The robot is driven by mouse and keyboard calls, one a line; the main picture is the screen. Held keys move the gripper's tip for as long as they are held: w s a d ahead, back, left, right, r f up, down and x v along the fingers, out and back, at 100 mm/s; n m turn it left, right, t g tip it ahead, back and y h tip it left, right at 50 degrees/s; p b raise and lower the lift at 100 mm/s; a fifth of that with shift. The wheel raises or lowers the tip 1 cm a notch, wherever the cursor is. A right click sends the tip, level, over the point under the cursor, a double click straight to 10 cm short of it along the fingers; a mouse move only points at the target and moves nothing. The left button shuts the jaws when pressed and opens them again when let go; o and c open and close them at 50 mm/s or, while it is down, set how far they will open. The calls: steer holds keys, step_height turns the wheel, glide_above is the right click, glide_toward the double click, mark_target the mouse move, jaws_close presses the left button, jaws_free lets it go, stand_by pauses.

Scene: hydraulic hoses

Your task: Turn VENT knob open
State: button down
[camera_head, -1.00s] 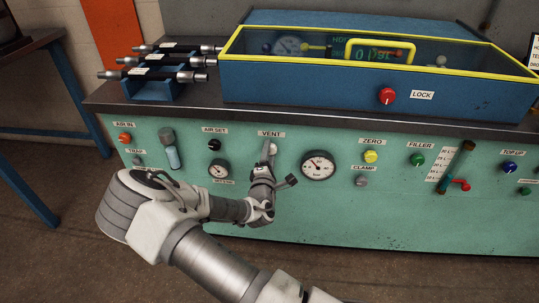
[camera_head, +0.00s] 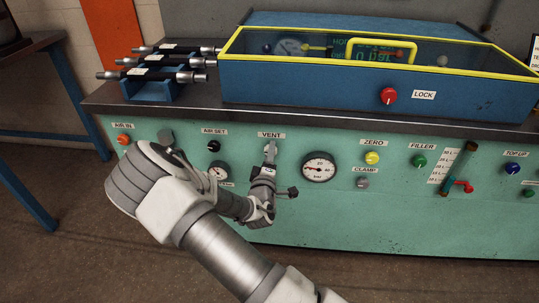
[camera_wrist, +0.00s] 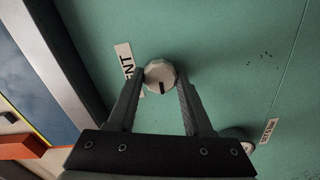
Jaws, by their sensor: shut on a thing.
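The VENT knob (camera_wrist: 159,75) is a pale, faceted round knob with a dark mark on its face, on the green panel below the VENT label (camera_head: 271,135). In the wrist view it sits between the tips of my two fingers. My gripper (camera_wrist: 161,82) is shut on the knob, one finger on each side. The dark mark points toward the gripper's palm in the wrist view.
A pressure gauge (camera_head: 319,167) is right of my gripper. The AIR SET knob (camera_head: 213,146) and a smaller gauge (camera_head: 219,171) are to the left. The yellow ZERO knob (camera_head: 372,158) and CLAMP knob (camera_head: 362,183) are farther right. The bench edge (camera_head: 320,117) juts above the panel.

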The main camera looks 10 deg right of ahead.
stand_by(0.3)
steer(key=shift+c, duration=1.5)
jaws_free()
steer(key=shift+s, duration=0.1)
steer(key=p+v, duration=0.3)
steer(key=v, duration=1.4)
